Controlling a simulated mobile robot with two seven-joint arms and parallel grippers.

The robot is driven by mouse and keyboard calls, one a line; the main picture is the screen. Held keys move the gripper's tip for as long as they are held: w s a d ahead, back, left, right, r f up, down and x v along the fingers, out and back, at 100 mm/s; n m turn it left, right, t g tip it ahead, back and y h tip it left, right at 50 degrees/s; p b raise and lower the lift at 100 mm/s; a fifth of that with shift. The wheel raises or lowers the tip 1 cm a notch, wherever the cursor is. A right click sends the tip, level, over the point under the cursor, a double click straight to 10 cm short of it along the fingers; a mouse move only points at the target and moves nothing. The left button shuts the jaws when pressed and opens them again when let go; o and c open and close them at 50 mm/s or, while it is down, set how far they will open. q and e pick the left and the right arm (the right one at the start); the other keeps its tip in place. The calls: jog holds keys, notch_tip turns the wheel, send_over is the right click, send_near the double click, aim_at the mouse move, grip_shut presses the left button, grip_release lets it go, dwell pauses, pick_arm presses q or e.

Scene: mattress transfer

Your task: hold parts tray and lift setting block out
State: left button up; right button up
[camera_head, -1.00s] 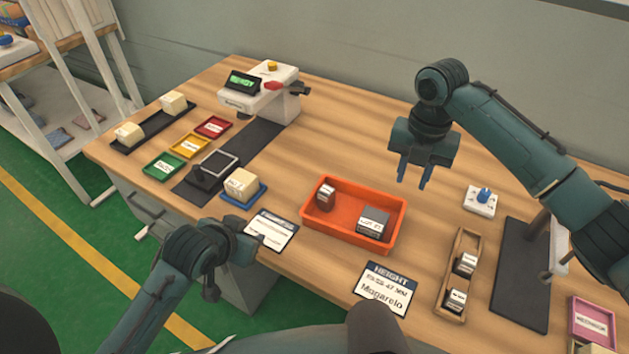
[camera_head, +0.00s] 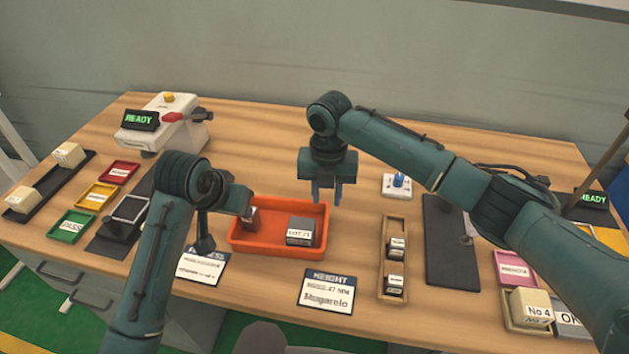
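The orange parts tray (camera_head: 262,247) lies on the wooden bench at the middle. Inside it, a dark grey block with a white label (camera_head: 301,231) sits to the right, and a smaller dark block (camera_head: 251,218) sits at the left end, partly hidden by my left gripper. Which of them is the setting block I cannot tell. My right gripper (camera_head: 326,197) points down over the tray's back right side, its two fingers apart with nothing between them. My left gripper (camera_head: 244,203) is at the tray's left end; its fingers are not clear, and I cannot tell whether it touches the tray.
Label cards (camera_head: 326,289) lie in front of the tray. A wooden rack (camera_head: 393,222) with small blocks stands to its right, and a blue-knobbed box (camera_head: 397,185) behind that. A white device with a READY screen (camera_head: 141,119) stands back left. Small coloured trays (camera_head: 96,195) are at left.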

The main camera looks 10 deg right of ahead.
aim_at(326, 216)
notch_tip(326, 216, down, 8)
jog(key=shift+f, duration=0.1)
jog(key=shift+c, duration=0.4)
grip_shut()
